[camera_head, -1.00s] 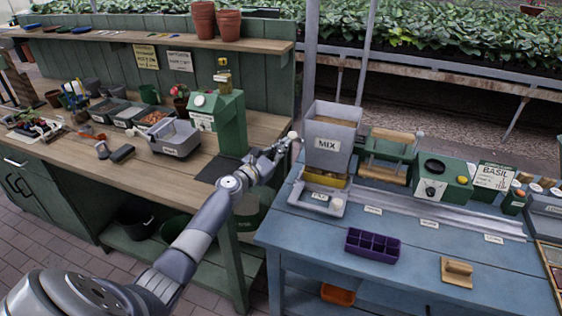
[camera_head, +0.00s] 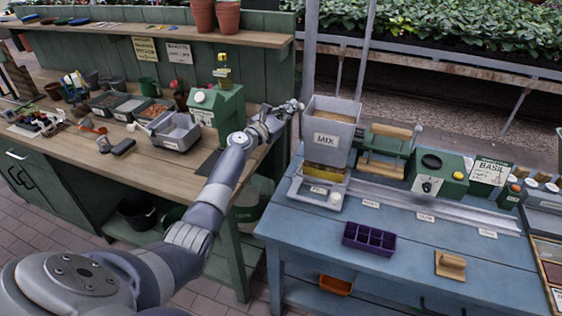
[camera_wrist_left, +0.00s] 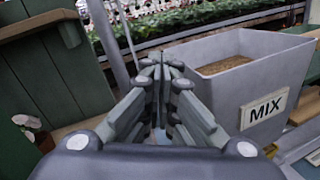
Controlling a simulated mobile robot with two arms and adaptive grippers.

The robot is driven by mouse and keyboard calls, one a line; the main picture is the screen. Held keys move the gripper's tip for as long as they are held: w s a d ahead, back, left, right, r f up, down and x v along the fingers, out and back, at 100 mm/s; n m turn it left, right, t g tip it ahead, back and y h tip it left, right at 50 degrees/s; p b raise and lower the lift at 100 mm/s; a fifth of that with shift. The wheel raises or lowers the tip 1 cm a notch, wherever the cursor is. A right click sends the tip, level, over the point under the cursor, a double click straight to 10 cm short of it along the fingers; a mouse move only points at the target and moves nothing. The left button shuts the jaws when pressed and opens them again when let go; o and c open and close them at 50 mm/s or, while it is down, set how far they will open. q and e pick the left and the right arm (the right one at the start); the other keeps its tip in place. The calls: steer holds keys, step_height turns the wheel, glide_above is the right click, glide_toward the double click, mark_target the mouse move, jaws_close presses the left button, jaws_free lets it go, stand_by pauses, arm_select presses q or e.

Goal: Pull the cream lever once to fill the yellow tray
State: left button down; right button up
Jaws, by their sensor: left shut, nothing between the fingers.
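The grey hopper marked MIX (camera_head: 326,140) stands at the blue bench's back left corner, with brown mix inside. A yellow strip, seemingly the yellow tray (camera_head: 324,171), shows under it, above a grey base with a label. A round cream knob (camera_head: 335,198) sits on that base; I cannot tell whether it belongs to the cream lever. My left gripper (camera_head: 298,105) is shut and empty, high beside the hopper's left side. The left wrist view shows its closed fingers (camera_wrist_left: 160,62) left of the hopper (camera_wrist_left: 235,85), apparently touching nothing. My right gripper is out of view.
A purple divided tray (camera_head: 370,238) and a wooden block (camera_head: 450,264) lie on the blue bench (camera_head: 410,262). A green roller frame (camera_head: 385,150) stands right of the hopper. A green machine (camera_head: 215,112) stands on the wooden bench, close to my left arm.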

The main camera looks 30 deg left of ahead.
arm_select(q)
steer(key=shift+w+a+r, duration=0.15)
steer(key=shift+w, duration=0.35)
steer(key=shift+w+a+r, duration=0.1)
steer(key=shift+w+r, duration=0.05)
steer(key=shift+w, duration=0.35)
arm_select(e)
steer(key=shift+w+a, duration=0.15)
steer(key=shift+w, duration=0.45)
